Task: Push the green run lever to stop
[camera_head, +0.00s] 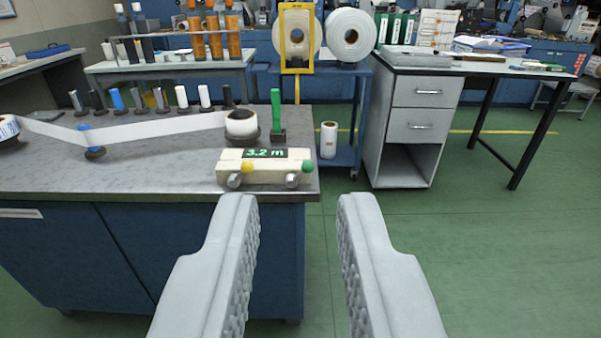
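A cream control box (230,168) with a green "3.2 m" display sits at the right front of the rewinder bench. Behind the box, an upright green bar (276,112) stands on a dark base. I cannot tell for certain which green part is the run lever. My gripper (297,202) is open and empty, its two grey fingers wide apart, below and in front of the box in the picture and touching nothing.
The grey bench top (160,168) carries a web strip (150,129) running to a white roll (241,124), with several small posts behind. A blue cart (345,115) stands behind. A white drawer desk (414,125) is at right. Green floor is free between them.

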